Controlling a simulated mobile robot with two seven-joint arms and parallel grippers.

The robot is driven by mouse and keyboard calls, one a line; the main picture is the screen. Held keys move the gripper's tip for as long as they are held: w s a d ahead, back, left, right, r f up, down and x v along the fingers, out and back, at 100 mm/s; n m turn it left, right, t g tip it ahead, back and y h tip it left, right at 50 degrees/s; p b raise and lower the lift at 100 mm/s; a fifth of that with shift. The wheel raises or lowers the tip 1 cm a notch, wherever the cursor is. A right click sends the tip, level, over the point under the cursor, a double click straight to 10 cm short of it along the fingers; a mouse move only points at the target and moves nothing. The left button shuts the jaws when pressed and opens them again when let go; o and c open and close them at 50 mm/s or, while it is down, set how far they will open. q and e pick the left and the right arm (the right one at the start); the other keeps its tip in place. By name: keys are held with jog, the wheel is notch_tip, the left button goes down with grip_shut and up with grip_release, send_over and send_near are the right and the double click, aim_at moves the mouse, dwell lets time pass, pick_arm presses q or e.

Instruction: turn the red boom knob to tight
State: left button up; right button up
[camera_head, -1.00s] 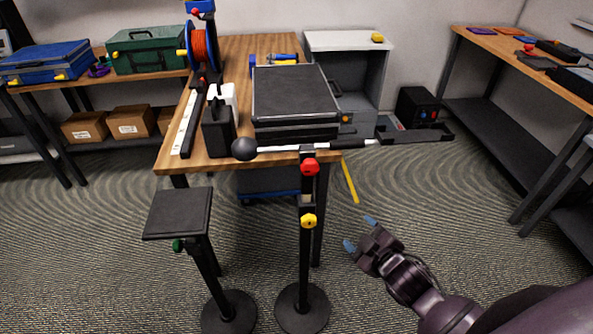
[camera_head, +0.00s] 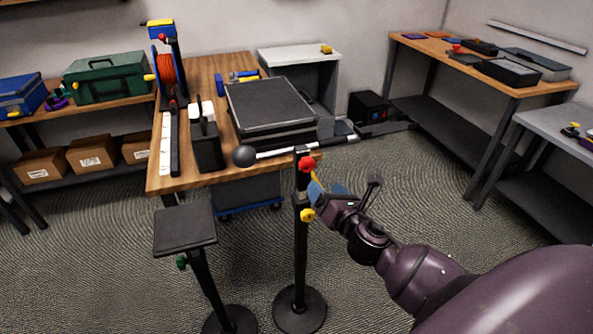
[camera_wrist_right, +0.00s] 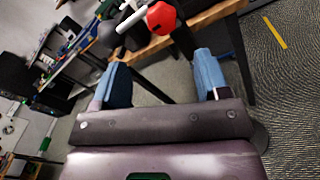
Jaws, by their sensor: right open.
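The red boom knob (camera_head: 306,163) sits at the top of a black stand, where the boom (camera_head: 287,151) crosses it. The boom has a black ball at its left end. A yellow knob (camera_head: 307,214) is lower on the same stand. My right gripper (camera_head: 316,190) is open and empty, just below and right of the red knob in the head view. In the right wrist view the red knob (camera_wrist_right: 161,18) is ahead of the two blue fingertips (camera_wrist_right: 162,75), between them and apart from them. My left gripper is not in view.
A wooden table (camera_head: 200,178) with a black case (camera_head: 270,108) and a cable reel (camera_head: 168,75) stands behind the stand. A second stand with a square black top (camera_head: 185,228) is to the left. Open carpet lies right of the stand.

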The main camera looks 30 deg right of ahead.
aim_at(309, 167)
jog(key=w+n, duration=0.1)
jog(key=w, duration=0.2)
jog(key=w+d+n, duration=0.1)
jog(key=w, duration=0.3)
jog(key=w+n, duration=0.1)
jog(key=w, duration=0.2)
jog(key=shift+w+d, duration=0.35)
jog(key=shift+d, duration=0.05)
jog(key=c, duration=0.9)
